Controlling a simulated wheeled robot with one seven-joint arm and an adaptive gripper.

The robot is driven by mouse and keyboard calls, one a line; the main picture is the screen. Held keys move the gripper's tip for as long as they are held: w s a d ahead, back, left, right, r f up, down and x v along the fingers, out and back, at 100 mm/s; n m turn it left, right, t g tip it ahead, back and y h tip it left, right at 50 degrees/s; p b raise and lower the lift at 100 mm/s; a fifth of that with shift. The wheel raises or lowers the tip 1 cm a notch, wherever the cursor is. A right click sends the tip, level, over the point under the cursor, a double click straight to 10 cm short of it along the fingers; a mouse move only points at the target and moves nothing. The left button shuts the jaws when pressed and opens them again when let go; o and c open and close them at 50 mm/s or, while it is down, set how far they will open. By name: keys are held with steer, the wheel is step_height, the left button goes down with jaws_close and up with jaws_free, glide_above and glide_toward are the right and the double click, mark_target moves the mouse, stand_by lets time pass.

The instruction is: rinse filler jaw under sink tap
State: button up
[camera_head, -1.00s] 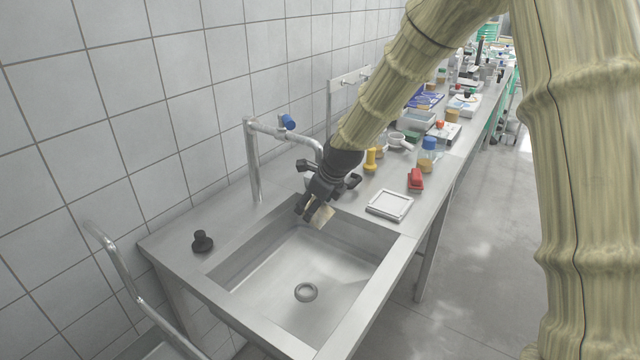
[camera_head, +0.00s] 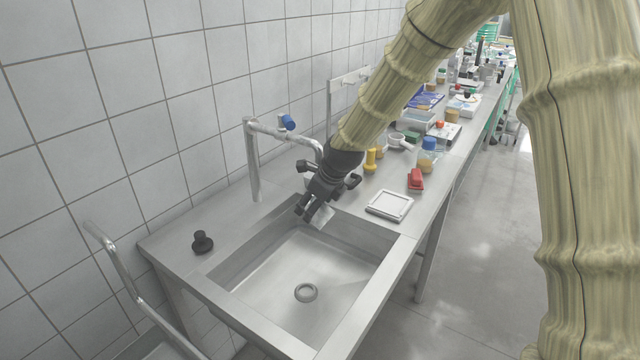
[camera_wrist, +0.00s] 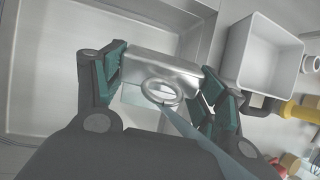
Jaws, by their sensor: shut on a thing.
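My gripper (camera_head: 313,205) is over the far left corner of the steel sink (camera_head: 340,268), below the end of the tap (camera_head: 254,165). It is shut on the filler jaw (camera_head: 325,214), a small pale grey metal piece. In the wrist view my gripper (camera_wrist: 160,92) has the jaw (camera_wrist: 150,68) between its teal pads, as a shiny block. A metal ring (camera_wrist: 162,80) and a thin blue-grey bar or stream cross in front of the jaw; I cannot tell which. The tap has a blue knob (camera_head: 288,121). My gripper hides part of the spout.
A black knob-like object (camera_head: 202,242) stands left of the sink. A pale square tray (camera_head: 390,205), a red object (camera_head: 416,179) and a yellow object (camera_head: 370,160) sit on the bench. In the wrist view, a white tub (camera_wrist: 268,60) is right of the jaw.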

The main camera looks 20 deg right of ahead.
steer(key=s+d+p, duration=0.1)
steer(key=s+p, duration=0.1)
steer(key=s, duration=0.5)
steer(key=shift+s+d, duration=0.35)
stand_by(0.5)
steer(key=s+a+f+n+g+p, duration=0.1)
steer(key=s+a+n+g+p, duration=0.2)
steer(key=n, duration=1.1)
steer(key=s+a+f+n+g+p, duration=0.2)
steer(key=s+n+g+p, duration=0.5)
steer(key=n+p, duration=0.5)
steer(key=shift+s+a+f+n+g+p, duration=0.35)
steer(key=shift+s+a+n, duration=0.2)
steer(key=shift+a+n, duration=0.4)
